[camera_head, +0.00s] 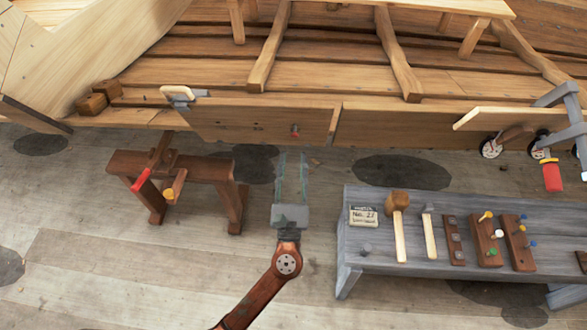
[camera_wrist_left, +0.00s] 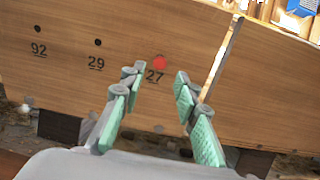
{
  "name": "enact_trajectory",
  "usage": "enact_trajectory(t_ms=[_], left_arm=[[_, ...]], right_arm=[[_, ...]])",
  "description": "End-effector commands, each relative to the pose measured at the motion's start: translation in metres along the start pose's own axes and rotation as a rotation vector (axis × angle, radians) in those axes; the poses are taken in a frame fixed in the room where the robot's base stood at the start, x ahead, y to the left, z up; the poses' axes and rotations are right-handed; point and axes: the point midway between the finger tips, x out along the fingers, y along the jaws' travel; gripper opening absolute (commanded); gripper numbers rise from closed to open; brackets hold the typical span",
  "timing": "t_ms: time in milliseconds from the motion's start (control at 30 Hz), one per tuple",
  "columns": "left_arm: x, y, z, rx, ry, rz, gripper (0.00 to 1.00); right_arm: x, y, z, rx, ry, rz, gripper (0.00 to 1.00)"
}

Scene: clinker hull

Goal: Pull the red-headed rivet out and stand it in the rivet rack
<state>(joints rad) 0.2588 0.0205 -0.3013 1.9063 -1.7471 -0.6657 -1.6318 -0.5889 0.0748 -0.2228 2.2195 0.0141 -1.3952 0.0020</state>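The red-headed rivet (camera_head: 295,130) sits in the hull plank (camera_head: 240,122), its head showing. In the left wrist view the red head (camera_wrist_left: 160,62) is just above the number 27. My left gripper (camera_head: 293,157) is open and empty, a little below the rivet in the head view. In the left wrist view its fingertips (camera_wrist_left: 158,78) are apart, with the rivet head between and just beyond them. Brown blocks holding coloured-headed pegs, a left one (camera_head: 487,252) and a right one (camera_head: 519,255), stand on the grey bench; I cannot tell which is the rivet rack. My right gripper is not in view.
A wooden sawhorse (camera_head: 200,168) stands left of my arm. A grey clamp (camera_head: 575,110) is at the far right.

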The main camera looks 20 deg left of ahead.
Motion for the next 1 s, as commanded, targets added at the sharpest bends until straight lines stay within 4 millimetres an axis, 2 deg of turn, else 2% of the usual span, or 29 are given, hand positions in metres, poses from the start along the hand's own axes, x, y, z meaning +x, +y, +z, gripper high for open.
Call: enact_trajectory(t_ms=[367, 500, 733, 1000], left_arm=[[0.044, 0.0, 0.001, -0.001, 0.001, -0.001, 0.29], [0.055, 0.001, 0.001, -0.001, 0.001, 0.0, 0.29], [0.067, 0.0, 0.0, -0.002, 0.002, -0.001, 0.29], [0.07, 0.0, -0.002, -0.003, 0.003, -0.001, 0.29]], right_arm=[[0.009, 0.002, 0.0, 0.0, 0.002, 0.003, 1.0], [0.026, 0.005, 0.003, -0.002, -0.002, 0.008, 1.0], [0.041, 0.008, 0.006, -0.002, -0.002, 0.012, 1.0], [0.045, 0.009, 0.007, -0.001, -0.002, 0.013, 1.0]])
